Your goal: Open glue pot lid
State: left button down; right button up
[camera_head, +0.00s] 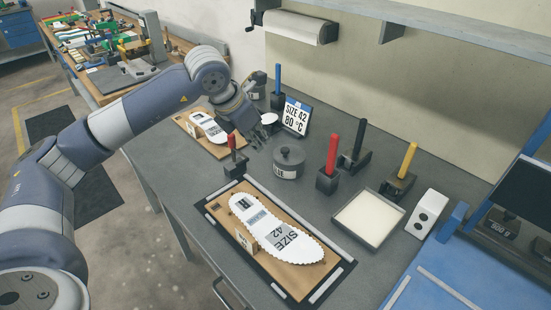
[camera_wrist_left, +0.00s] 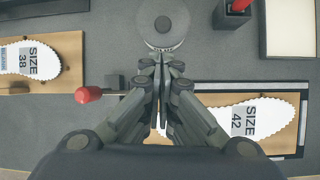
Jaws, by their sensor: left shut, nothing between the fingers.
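The glue pot (camera_head: 287,170) is a dark grey round pot on the grey bench, with its lid (camera_head: 289,154) lying on top and a small knob in the middle of the lid. In the left wrist view the lid (camera_wrist_left: 162,22) shows from above at the top edge, its knob near the centre. My left gripper (camera_head: 257,141) is above the bench, left of the pot in the head view. In the wrist view its fingertips (camera_wrist_left: 160,60) are together, empty, near the pot's lower rim. I cannot tell whether they touch it. My right gripper is not in view.
A red-handled tool (camera_head: 232,142) stands left of the pot, and another red-handled holder (camera_head: 331,160) stands right. The size 42 insole (camera_head: 275,230) lies on a board in front. A size sign (camera_head: 296,116) stands behind. A white-filled tray (camera_head: 369,217) is at right.

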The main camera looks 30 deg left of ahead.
aim_at(276, 161)
pick_arm(q)
jog(key=p+x, duration=0.2)
jog(key=x, duration=0.6)
jog(key=shift+d+f, duration=0.1)
jog(key=shift+f, duration=0.15)
jog(key=shift+w+f, duration=0.2)
jog(key=shift+f, duration=0.2)
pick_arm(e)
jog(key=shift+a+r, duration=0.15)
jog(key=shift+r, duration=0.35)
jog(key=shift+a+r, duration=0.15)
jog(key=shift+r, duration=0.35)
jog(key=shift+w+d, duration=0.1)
pick_arm(q)
jog(key=shift+w+d+r+g+p, duration=0.15)
jog(key=shift+r+g+p, duration=0.15)
jog(key=shift+r+p, duration=0.15)
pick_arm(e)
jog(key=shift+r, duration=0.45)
pick_arm(q)
jog(key=shift+r+g+p, duration=0.2)
jog(key=shift+g+p, duration=0.1)
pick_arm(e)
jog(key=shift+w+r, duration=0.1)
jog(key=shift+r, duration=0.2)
